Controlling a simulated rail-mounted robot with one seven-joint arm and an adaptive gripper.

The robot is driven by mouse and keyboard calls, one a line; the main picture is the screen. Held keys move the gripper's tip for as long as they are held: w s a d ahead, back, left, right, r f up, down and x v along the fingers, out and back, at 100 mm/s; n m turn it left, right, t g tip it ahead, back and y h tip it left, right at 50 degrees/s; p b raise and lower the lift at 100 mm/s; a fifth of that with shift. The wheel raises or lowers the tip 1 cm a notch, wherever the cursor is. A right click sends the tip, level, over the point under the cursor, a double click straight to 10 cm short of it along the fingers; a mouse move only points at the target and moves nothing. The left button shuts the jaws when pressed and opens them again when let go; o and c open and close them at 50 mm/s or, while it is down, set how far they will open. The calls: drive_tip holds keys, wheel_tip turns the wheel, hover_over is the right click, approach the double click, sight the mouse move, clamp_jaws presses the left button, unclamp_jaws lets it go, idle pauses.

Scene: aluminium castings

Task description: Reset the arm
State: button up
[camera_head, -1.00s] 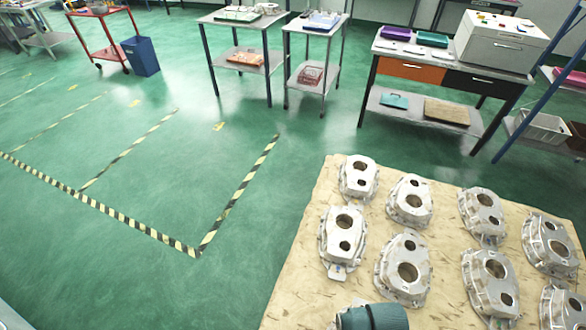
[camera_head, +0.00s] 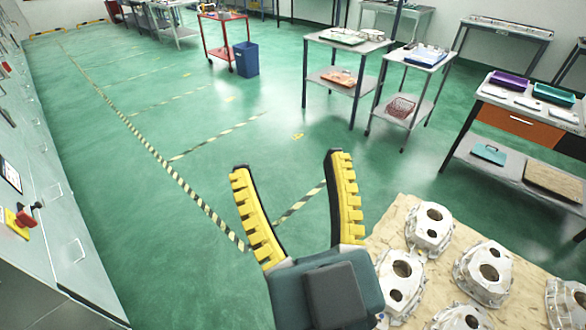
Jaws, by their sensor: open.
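My gripper (camera_head: 290,205) shows at the bottom middle of the head view. Its two yellow ribbed fingers are spread wide apart and point up the picture, with nothing between them but green floor. Several silver aluminium castings (camera_head: 489,272) lie on a tan board (camera_head: 458,240) at the lower right. The gripper's dark teal body is just left of the nearest castings and covers part of the board's left edge. I cannot tell its height above the board.
A workbench (camera_head: 511,165) with purple and teal trays stands at the right. Two small grey tables (camera_head: 345,45) stand behind, near a blue bin (camera_head: 245,59) and a red cart (camera_head: 222,37). Grey cabinets (camera_head: 50,200) line the left. The taped green floor between is clear.

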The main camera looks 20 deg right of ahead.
wheel_tip(320, 180, up, 29)
drive_tip(key=p, duration=2.9)
